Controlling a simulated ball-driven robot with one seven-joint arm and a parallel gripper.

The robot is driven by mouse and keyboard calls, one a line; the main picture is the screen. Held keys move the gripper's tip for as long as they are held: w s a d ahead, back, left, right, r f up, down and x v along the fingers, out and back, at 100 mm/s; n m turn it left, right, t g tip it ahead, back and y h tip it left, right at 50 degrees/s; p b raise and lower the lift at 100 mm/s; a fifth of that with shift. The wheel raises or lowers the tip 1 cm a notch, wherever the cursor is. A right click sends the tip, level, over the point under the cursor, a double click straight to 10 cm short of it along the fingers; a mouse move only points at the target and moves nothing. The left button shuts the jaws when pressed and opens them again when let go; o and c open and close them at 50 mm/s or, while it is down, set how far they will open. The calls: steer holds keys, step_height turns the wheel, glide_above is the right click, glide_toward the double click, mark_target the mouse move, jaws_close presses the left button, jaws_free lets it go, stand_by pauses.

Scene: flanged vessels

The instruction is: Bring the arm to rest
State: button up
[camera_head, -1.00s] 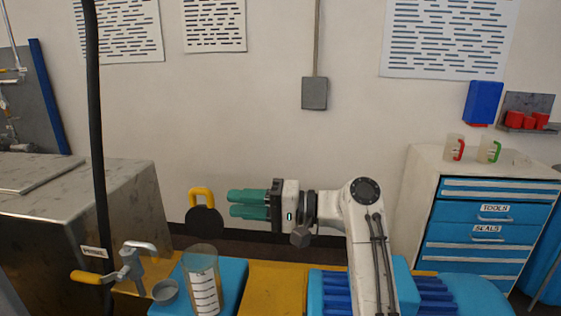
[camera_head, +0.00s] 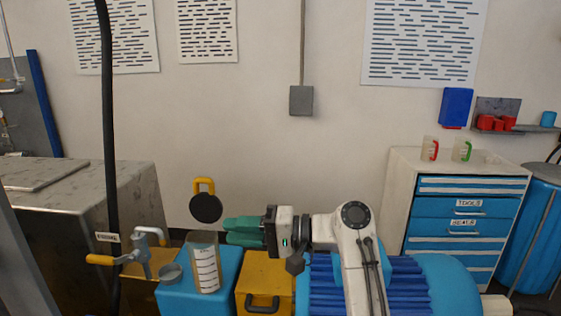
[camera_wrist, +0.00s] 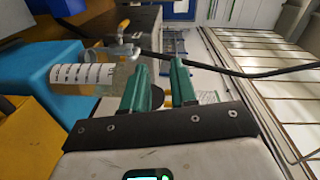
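My gripper (camera_head: 226,231) points left in the head view, level and empty. In the wrist view its two green fingers (camera_wrist: 158,88) stand apart with a gap between them. My arm is bent, with the gripper extending left from it. A black disc with a yellow handle (camera_head: 206,208) shows just beyond the fingertips in the head view. It also shows between the fingers in the wrist view (camera_wrist: 157,97), farther away. A clear graduated beaker (camera_head: 206,268) stands below and left of the fingers, near a small grey cup (camera_head: 171,273).
A tap-like fitting with an orange handle (camera_head: 142,252) and a black hose (camera_head: 109,130) are at the left, by a metal cabinet (camera_head: 60,195). A blue drawer cabinet (camera_head: 465,225) stands at the right.

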steer(key=s+d+f+t+h, duration=0.1)
steer(key=s+d+f+h, duration=0.2)
steer(key=s+d+f, duration=0.5)
steer(key=s+d+f+m+h, duration=0.1)
steer(key=s+d+f+h, duration=0.2)
steer(key=f, duration=0.8)
steer(key=s+d+f+t+h, duration=0.1)
steer(key=s+d+f+h, duration=0.25)
steer(key=d+f, duration=0.55)
steer(key=s+d+f+g+h, duration=0.1)
steer(key=s+d+f+h, duration=0.1)
steer(key=s+d, duration=0.3)
steer(key=s+d+f+g+h, duration=0.1)
steer(key=s+d, duration=0.4)
steer(key=s, duration=0.8)
steer(key=s+d+f+g+h, duration=0.1)
steer(key=s+d+f+h, duration=0.2)
steer(key=s, duration=0.6)
steer(key=shift+s+d+f+h, duration=0.3)
steer(key=shift+d+f+h, duration=0.1)
steer(key=shift+d+h, duration=0.6)
